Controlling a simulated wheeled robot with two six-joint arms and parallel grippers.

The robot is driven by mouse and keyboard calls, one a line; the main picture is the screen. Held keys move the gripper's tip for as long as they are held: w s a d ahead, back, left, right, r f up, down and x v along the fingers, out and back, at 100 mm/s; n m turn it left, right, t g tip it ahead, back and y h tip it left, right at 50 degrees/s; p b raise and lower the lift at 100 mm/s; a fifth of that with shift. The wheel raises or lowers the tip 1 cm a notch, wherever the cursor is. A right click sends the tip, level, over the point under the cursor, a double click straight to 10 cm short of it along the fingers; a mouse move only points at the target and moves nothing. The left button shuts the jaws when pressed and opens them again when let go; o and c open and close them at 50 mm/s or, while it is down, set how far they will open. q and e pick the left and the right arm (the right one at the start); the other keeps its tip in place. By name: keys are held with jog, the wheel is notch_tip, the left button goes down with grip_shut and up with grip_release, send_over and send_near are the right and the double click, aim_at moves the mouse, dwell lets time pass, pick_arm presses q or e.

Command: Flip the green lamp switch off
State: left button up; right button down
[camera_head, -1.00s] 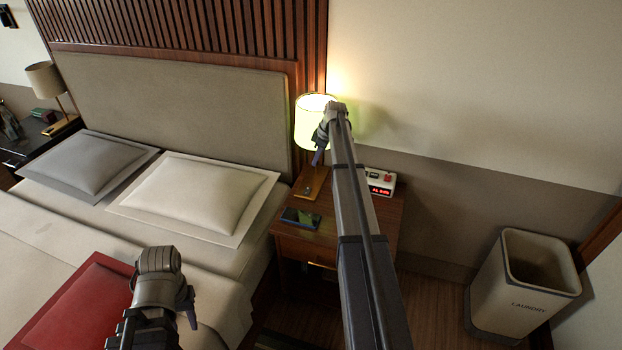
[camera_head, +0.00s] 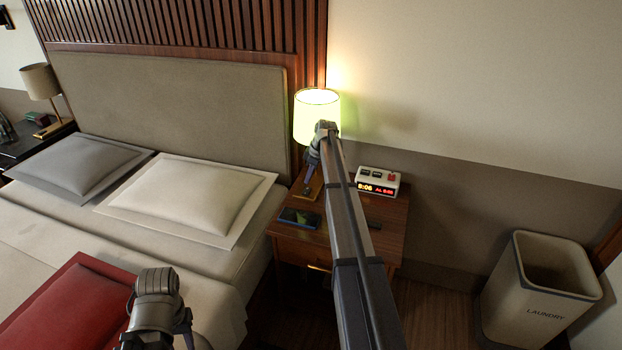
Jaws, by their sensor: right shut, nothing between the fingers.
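The lamp (camera_head: 316,112) stands at the back of the wooden nightstand, with a pale green-yellow shade that is lit. Its brass base (camera_head: 309,193) carries a small dark knob, which may be the switch. My right arm reaches up across the nightstand. My right gripper (camera_head: 310,178) points down just in front of the lamp, above its base, and is shut and empty. I cannot tell whether its tips touch the switch. My left arm's wrist (camera_head: 158,300) shows at the lower left over the bed; its fingertips are not clearly visible.
A laundry bin (camera_head: 538,290) stands at the right. The bed with pillows (camera_head: 185,197) fills the left. A second, unlit lamp (camera_head: 41,82) stands far left.

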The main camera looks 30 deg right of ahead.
aim_at(308, 188)
jog(key=shift+w+d+f+b, duration=0.1)
jog(key=shift+d+f+b, duration=0.1)
jog(key=shift+f+b, duration=1.1)
jog(key=shift+f, duration=0.25)
jog(key=shift+d+f, duration=0.1)
jog(key=shift+f, duration=0.2)
jog(key=shift+r, duration=0.1)
jog(key=shift+s+a+r, duration=0.1)
jog(key=shift+s+a, duration=0.35)
jog(key=shift+a, duration=0.2)
jog(key=shift+r, duration=0.1)
